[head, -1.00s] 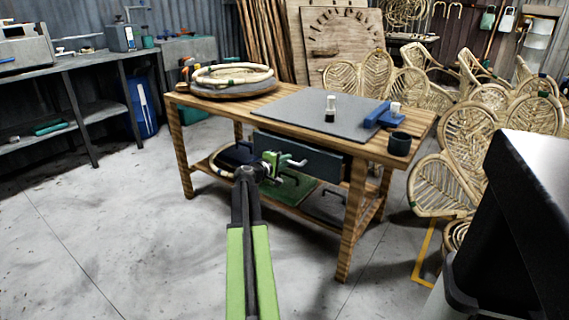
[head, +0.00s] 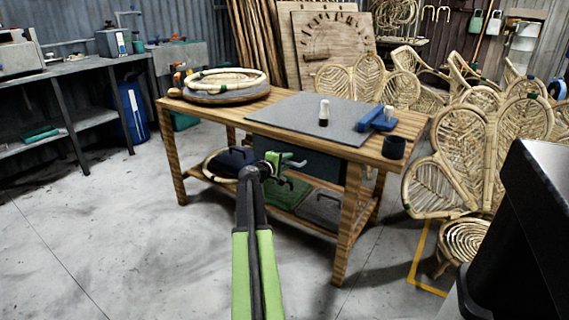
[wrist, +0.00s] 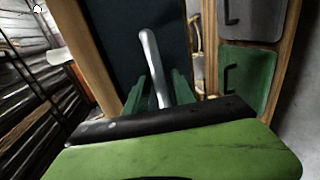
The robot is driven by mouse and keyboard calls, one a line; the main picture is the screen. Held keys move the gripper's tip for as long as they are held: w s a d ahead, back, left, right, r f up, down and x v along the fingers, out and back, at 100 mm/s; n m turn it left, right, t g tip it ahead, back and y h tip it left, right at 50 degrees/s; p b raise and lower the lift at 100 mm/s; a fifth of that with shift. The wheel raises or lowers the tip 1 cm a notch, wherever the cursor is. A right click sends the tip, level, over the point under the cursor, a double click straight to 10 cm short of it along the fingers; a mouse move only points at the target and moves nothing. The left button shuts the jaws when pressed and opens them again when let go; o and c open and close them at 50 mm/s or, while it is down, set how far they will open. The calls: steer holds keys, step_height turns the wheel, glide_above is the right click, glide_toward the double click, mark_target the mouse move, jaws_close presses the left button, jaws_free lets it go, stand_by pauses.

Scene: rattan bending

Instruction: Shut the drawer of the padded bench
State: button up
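The padded bench is a wooden table with a grey pad (head: 290,112) on top. Its dark drawer front (head: 325,165) sits in shadow below the tabletop edge, roughly under the pad. In the wrist view the dark drawer front (wrist: 115,35) fills the upper middle, with a pale bar handle (wrist: 149,55) standing out in front. My gripper (head: 283,163) is at the drawer front. Its green fingers (wrist: 162,88) stand apart on either side of the handle and look open. Any contact with the handle or front is unclear.
A rattan ring stack (head: 226,82), a blue clamp (head: 377,119) and a dark cup (head: 394,147) stand on the tabletop. A lower shelf holds a green case (head: 286,193). Rattan chairs (head: 440,185) crowd the right. The floor at left is clear.

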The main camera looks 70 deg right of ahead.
steer(key=shift+a, duration=0.1)
stand_by(0.6)
steer(key=p+v, duration=0.3)
steer(key=v, duration=1.4)
steer(key=shift+a+p, duration=0.2)
steer(key=shift+p, duration=0.1)
steer(key=shift+r, duration=0.1)
